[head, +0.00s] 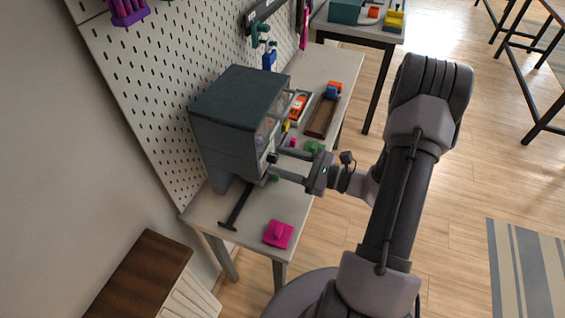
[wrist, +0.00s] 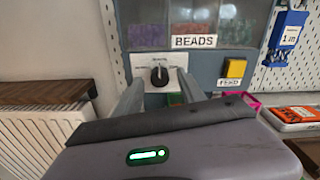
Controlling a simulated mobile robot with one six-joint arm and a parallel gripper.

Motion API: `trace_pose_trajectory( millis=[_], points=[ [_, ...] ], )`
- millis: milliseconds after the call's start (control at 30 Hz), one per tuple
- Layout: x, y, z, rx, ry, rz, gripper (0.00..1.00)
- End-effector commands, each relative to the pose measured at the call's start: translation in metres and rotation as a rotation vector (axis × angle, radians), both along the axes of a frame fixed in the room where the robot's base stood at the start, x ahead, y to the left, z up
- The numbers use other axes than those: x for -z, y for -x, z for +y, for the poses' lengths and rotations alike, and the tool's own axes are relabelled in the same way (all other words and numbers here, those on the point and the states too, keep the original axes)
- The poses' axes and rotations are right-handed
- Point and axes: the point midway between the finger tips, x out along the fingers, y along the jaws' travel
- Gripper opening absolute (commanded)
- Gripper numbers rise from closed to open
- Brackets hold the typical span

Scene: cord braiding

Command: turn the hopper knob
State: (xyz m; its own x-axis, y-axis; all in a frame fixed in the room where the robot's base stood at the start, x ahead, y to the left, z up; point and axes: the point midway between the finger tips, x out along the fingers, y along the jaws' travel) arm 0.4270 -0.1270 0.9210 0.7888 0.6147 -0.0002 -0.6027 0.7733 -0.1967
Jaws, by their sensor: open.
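The hopper (head: 232,130) is a dark grey box standing on the narrow table against the pegboard. In the wrist view its front (wrist: 195,60) carries a "BEADS" label below clear windows. The hopper knob (wrist: 159,76) is a black round knob with a white pointer line on a white plate, and the pointer stands about upright. A dark knob also shows at the hopper's front in the head view (head: 271,158). My gripper (wrist: 158,92) is open in front of the knob, with one finger on each side in the picture. I cannot tell whether the fingers touch it.
A yellow button (wrist: 234,70) above a "FEED" label sits right of the knob. A pink block (head: 278,234) lies near the table's front edge. A brown tray (head: 320,117) and small coloured items lie beyond the hopper.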

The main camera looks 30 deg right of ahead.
Motion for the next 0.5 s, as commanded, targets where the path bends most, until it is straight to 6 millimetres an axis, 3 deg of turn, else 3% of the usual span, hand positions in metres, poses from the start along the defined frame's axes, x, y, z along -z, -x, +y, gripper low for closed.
trace_pose_trajectory(
  millis=[200,433,500],
  points=[
    [-0.0003,-0.0001,0.0002,0.0,0.0,0.0,0.47],
    [-0.0002,0.0,0.0,0.0,0.0,0.0,0.02],
    [-0.0002,0.0,0.0,0.0,0.0,0.0,0.0]
  ],
)
